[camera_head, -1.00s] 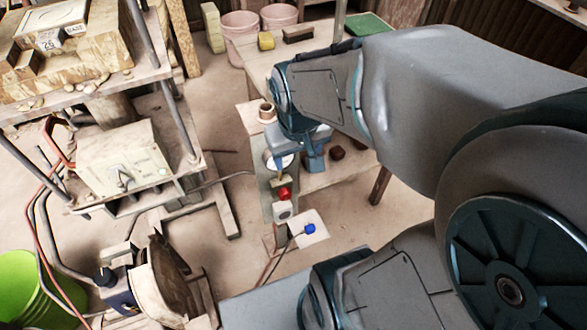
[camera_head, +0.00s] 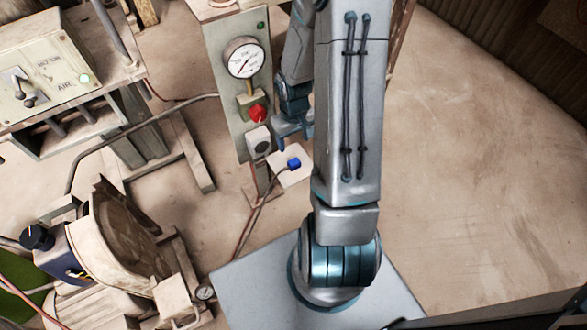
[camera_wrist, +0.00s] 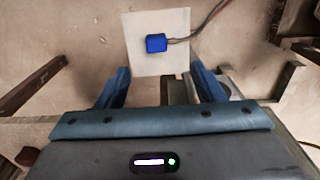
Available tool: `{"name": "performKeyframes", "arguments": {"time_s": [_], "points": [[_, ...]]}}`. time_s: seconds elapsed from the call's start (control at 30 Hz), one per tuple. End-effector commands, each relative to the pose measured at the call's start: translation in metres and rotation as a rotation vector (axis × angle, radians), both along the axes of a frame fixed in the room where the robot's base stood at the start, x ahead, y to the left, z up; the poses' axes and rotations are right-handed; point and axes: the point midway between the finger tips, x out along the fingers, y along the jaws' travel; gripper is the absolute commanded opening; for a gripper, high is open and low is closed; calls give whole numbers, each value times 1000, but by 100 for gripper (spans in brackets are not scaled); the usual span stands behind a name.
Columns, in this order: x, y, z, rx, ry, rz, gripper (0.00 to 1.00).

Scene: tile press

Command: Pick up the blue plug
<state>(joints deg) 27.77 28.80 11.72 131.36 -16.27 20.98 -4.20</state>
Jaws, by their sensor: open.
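The blue plug (camera_head: 294,163) is a small block on the end of a dark cable, on a pale square plate (camera_head: 283,178) low at the foot of the gauge panel. In the wrist view the plug (camera_wrist: 156,43) lies above the gap between my fingers, with its cable running off to the upper right. My gripper (camera_head: 294,140) is just above the plug in the head view, partly hidden by my arm. In the wrist view my gripper (camera_wrist: 160,80) has its blue fingers spread wide, one on each side of the plate's near part, with nothing between them.
A grey panel (camera_head: 222,70) with a gauge (camera_head: 244,58), a red knob (camera_head: 257,113) and a socket box (camera_head: 258,141) stands right by the plug. A machine with a round drum (camera_head: 130,235) is at lower left. The floor on the right is clear.

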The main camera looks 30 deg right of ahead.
Motion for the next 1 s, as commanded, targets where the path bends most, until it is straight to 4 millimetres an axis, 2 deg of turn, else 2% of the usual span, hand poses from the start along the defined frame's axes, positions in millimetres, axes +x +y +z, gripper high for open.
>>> {"name": "performKeyframes", "arguments": {"time_s": [0.4,0.5,0.77,1.0], "points": [[0,0,-75,4,4,1,62],[0,-1,-86,4,3,1,62],[1,-3,-98,3,2,-1,62],[3,-8,-132,4,3,-1,62]]}}
